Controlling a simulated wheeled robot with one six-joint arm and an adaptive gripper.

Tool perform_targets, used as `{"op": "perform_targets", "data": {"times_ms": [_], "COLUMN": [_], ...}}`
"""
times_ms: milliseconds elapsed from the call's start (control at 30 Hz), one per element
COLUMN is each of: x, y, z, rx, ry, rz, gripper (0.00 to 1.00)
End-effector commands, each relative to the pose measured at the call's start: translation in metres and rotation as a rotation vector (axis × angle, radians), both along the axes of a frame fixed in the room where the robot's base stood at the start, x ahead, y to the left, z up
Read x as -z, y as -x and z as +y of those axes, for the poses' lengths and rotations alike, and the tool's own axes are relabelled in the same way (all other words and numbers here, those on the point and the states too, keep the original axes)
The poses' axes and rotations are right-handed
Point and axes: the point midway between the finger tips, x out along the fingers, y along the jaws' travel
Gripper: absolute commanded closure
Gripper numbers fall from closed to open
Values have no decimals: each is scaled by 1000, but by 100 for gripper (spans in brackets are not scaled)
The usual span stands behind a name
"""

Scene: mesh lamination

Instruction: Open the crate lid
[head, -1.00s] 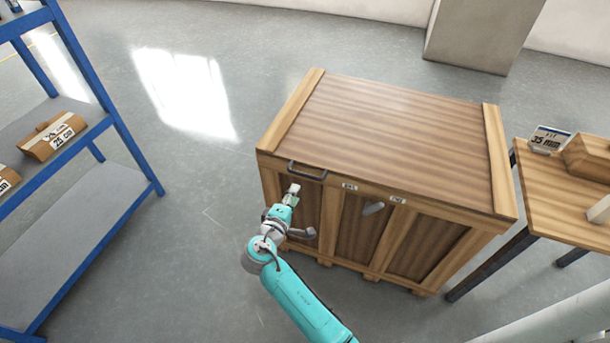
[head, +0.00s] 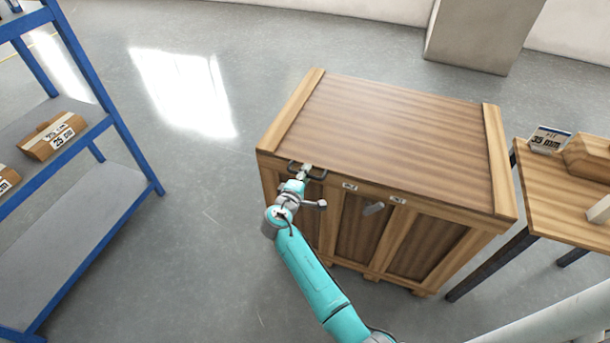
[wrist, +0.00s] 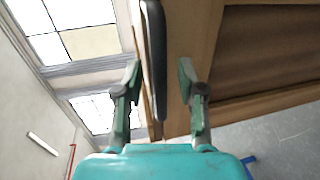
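The wooden crate (head: 335,232) stands on the floor with its striped lid (head: 400,130) lying flat and shut on top. A dark bar handle (head: 318,177) sits at the left end of the lid's front edge. My gripper (head: 306,172) is at this handle in the head view. In the wrist view my gripper (wrist: 158,78) has its two fingers apart, one on each side of the dark handle (wrist: 154,50). A gap shows between the handle and the right finger; the left finger is closer, and I cannot tell whether it touches.
A blue-framed shelf (head: 130,150) with boxes (head: 52,136) stands at the left. A wooden table (head: 560,205) with a "35 mm" sign (head: 549,140) stands close to the crate's right side. Floor at the left is clear.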

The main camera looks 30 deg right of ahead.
Motion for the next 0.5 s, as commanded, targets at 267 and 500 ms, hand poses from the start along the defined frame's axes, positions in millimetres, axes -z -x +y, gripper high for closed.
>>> {"op": "perform_targets", "data": {"times_ms": [267,500], "x": [0,0], "y": [0,0], "z": [0,0], "rx": [0,0], "ry": [0,0], "rz": [0,0], "gripper": [76,100]}}
